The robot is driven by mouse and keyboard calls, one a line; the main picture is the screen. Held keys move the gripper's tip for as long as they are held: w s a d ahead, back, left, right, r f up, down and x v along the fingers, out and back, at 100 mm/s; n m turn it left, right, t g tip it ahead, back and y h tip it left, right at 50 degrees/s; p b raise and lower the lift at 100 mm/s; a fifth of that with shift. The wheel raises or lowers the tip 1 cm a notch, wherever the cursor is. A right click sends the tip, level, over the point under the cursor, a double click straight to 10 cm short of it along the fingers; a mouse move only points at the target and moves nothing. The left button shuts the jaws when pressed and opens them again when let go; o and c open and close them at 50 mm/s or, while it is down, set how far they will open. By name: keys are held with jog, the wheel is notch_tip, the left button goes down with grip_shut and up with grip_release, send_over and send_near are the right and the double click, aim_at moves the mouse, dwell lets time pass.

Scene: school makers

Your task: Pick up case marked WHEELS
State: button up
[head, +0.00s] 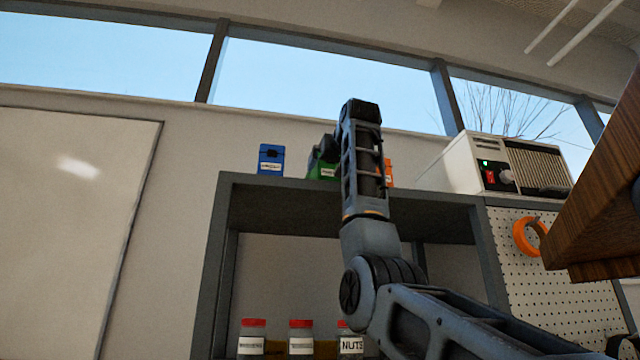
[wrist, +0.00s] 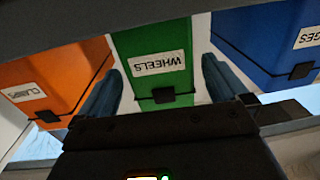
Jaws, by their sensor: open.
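The green case marked WHEELS (wrist: 157,45) fills the middle of the wrist view, its label upside down and a dark latch near the lower edge of its face. In the head view the green case (head: 318,172) stands on top of the grey shelf unit, partly hidden by my arm. My gripper (wrist: 161,72) is open, with one finger on each side of the green case in the wrist view. I cannot tell whether the fingers touch it. In the head view my gripper (head: 323,150) is at the case, mostly hidden behind my wrist.
An orange case (wrist: 50,75), its label seeming to read CLAMPS, and a blue case (wrist: 265,45), its label ending in GES, flank the green one. A white machine (head: 505,165) stands right on the shelf unit (head: 350,188). Red-lidded jars (head: 301,338) stand below.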

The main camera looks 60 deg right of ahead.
jog(key=shift+f+p+x, duration=0.15)
jog(key=shift+p+x, duration=0.45)
jog(key=shift+x, duration=0.75)
jog(key=shift+f+p+x, duration=0.15)
jog(key=shift+p+x, duration=0.4)
jog(key=shift+x, duration=0.8)
jog(key=shift+a+r, duration=0.1)
jog(key=c, duration=1.4)
jog(key=shift+o, duration=0.2)
